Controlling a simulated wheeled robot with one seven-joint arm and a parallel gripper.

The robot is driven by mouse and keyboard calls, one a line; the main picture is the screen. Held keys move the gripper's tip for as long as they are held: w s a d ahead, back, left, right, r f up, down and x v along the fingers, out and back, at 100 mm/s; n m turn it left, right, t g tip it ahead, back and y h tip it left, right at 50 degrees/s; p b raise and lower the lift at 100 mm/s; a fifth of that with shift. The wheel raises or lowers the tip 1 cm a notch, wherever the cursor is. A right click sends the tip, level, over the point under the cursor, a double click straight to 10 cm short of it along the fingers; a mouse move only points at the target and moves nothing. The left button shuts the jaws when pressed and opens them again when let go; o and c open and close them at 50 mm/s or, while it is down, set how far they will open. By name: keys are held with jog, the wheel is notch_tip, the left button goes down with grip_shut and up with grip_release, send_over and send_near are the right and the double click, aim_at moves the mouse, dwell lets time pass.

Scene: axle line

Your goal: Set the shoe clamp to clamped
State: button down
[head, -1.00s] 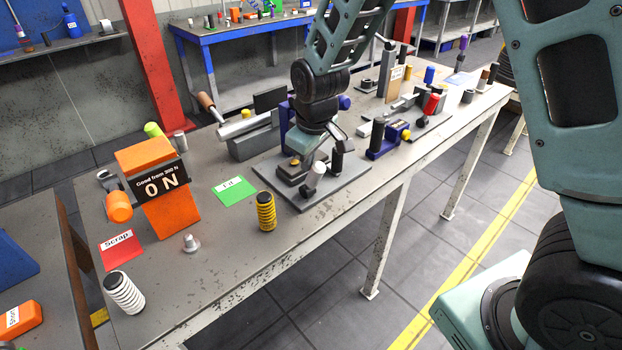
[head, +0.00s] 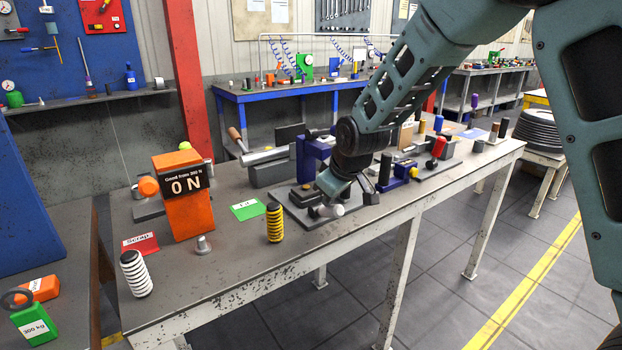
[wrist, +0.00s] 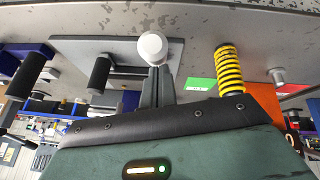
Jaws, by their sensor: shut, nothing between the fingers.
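A grey base plate (head: 303,222) lies near the front edge of the bench and carries the clamp fixture. A lever with a white knob (head: 333,210) sits low at its front; the white knob also shows in the wrist view (wrist: 152,46). A black handle (head: 370,190) stands just right of it. My gripper (head: 322,200) points down over the plate. In the wrist view my fingers (wrist: 155,72) are together and empty, their tips right at the white knob; I cannot tell whether they touch it. My gripper hides part of the clamp, and the shoe's state is unclear.
A yellow spring (head: 274,222), a green card (head: 247,209) and an orange force gauge reading 0 N (head: 187,205) stand to the left. A purple post (head: 311,158) rises behind my gripper. A blue block with a black handle (head: 392,181) is close on the right.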

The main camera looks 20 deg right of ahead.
jog(key=shift+s+d+f, duration=0.2)
jog(key=shift+s+f, duration=0.25)
jog(key=shift+f, duration=0.15)
notch_tip(320, 180, up, 5)
jog(key=w+a+p, duration=0.2)
jog(key=p, duration=0.2)
jog(key=s+d+r+b, duration=0.1)
jog(key=s+r+b, duration=0.2)
jog(key=s+r, duration=0.3)
jog(key=shift+s+d, duration=0.35)
jog(key=shift+s, duration=0.15)
jog(key=shift+r, duration=0.1)
jog(key=s+a+f+g, duration=0.2)
jog(key=s+a, duration=0.3)
jog(key=s, duration=0.2)
jog(key=s+a+f+g, duration=0.1)
jog(key=s+a, duration=0.3)
jog(key=s, duration=0.4)
jog(key=s+a+f+n+g, duration=0.1)
jog(key=s+f+g, duration=0.1)
jog(key=s, duration=1.3)
jog(key=shift+s+f+g+h, duration=0.3)
jog(key=shift+f, duration=0.45)
